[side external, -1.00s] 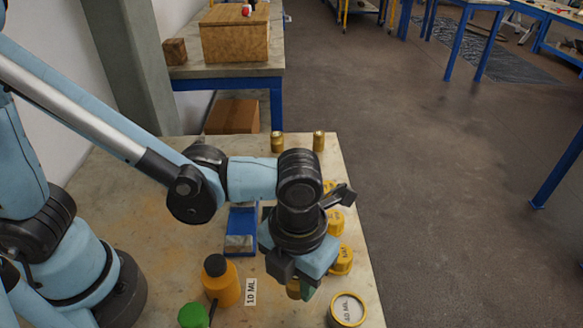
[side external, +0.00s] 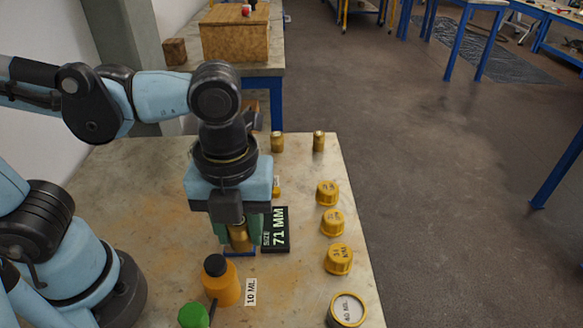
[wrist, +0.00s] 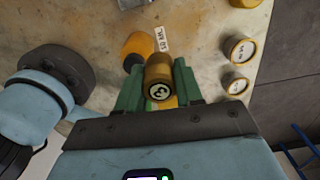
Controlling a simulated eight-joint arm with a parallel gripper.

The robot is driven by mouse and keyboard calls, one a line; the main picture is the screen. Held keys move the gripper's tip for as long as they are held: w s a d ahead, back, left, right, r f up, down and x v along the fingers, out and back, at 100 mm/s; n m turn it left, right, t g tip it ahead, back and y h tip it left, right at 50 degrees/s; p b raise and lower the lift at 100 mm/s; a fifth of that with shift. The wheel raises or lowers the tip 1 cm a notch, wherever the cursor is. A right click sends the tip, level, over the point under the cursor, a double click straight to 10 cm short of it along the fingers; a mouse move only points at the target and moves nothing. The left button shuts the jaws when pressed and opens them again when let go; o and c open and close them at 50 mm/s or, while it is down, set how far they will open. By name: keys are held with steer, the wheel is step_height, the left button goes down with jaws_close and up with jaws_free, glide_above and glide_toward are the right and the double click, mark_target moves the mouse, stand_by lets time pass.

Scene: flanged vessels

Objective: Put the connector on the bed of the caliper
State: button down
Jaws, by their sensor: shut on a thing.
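The connector is a brass-gold cylinder (side external: 238,238). My gripper (side external: 236,232) is shut on it, with green fingers on both sides. In the wrist view the connector (wrist: 158,78) shows end-on between the fingers, with a mark like a 3 on its end. The caliper is mostly hidden behind my gripper.
An orange bottle (side external: 221,281) with a black cap stands close in front, beside a volume label (side external: 250,292). A green cap (side external: 193,315) is nearer. Several yellow caps (side external: 338,259) line the right edge. Two brass cylinders (side external: 318,141) stand at the back.

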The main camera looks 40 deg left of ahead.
mark_target(228, 251)
steer(key=shift+s+a+n, duration=0.4)
steer(key=shift+a+n, duration=0.3)
steer(key=shift+a, duration=0.05)
steer(key=w+a+f, duration=0.2)
steer(key=a, duration=0.1)
steer(key=w+a+f, duration=0.2)
steer(key=w, duration=0.1)
steer(key=w+a+f, duration=0.2)
steer(key=a, duration=0.1)
steer(key=shift+w+a+f, duration=0.35)
steer(key=shift+f, duration=2.1)
steer(key=c, duration=0.7)
jaws_free()
steer(key=shift+f, duration=0.15)
steer(key=shift+c, duration=0.2)
